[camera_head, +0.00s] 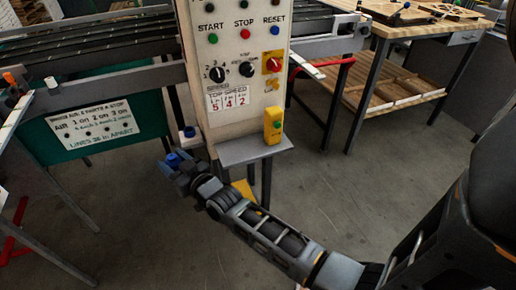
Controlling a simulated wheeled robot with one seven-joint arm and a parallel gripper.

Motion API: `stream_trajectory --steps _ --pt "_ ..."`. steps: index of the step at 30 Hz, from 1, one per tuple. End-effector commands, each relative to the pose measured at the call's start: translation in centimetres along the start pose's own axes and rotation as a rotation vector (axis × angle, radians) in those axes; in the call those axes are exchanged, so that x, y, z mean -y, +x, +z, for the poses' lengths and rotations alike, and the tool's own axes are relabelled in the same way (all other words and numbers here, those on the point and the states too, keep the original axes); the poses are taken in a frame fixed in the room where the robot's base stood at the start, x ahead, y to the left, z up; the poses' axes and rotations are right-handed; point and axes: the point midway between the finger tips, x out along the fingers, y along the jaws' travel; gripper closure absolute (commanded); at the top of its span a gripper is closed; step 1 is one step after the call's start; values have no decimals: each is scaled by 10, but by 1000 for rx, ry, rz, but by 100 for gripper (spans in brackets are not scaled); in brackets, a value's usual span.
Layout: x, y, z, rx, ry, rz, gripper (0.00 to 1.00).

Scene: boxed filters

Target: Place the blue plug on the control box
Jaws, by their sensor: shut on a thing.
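A blue plug (172,160) sits at the end of my gripper (174,167), left of the cream control cabinet (240,100). My gripper is shut on the plug; its fingertips are small and partly hidden. The cabinet has START, STOP and RESET buttons and knobs on its front. A grey shelf (235,152) juts out below the panel, to the right of my gripper. A yellow box with a green button (273,126) stands upright at the shelf's right end. I cannot tell whether the task's control box is the cabinet or this yellow box.
A conveyor (100,85) with a green sign panel (105,132) is at left. A wooden workbench (425,35) is at upper right. The left part of the shelf is clear.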

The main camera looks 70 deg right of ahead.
Motion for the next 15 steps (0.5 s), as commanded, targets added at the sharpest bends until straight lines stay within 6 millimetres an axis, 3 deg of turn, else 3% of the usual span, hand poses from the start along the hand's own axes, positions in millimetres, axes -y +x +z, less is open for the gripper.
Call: stream_trajectory --steps 1,7,15 --pt "-24 6 -5 -6 -1 43 81" --pt "-106 18 -21 -7 -6 185 81" --pt "-212 10 -26 -7 -16 366 81"
